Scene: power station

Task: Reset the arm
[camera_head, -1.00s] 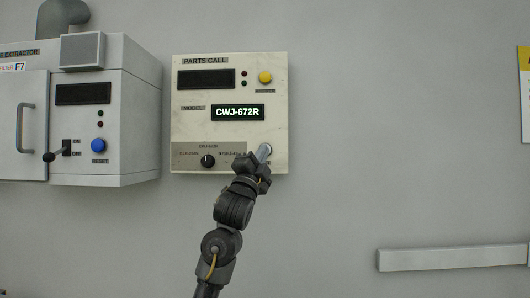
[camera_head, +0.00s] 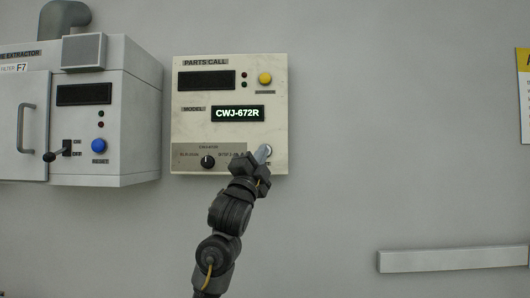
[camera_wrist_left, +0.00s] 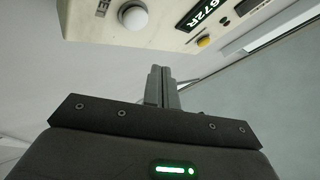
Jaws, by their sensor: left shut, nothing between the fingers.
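My left gripper (camera_head: 262,154) is in front of the lower right corner of the cream PARTS CALL panel (camera_head: 228,135). Its fingers are shut with nothing between them, and they also show in the left wrist view (camera_wrist_left: 161,86). A white round button (camera_wrist_left: 133,18) on the panel is just beyond the fingertips in that view; I cannot tell whether they touch. In the head view the button (camera_head: 268,149) is partly hidden by the fingers. The panel display (camera_head: 237,113) reads CWJ-672R. My right gripper is not in view.
The panel also has a yellow button (camera_head: 265,78) and a black knob (camera_head: 208,162). A grey extractor cabinet (camera_head: 135,100) with a blue reset button (camera_head: 98,145) stands out from the wall at left. A pale rail (camera_head: 450,259) is at lower right. The wall between is clear.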

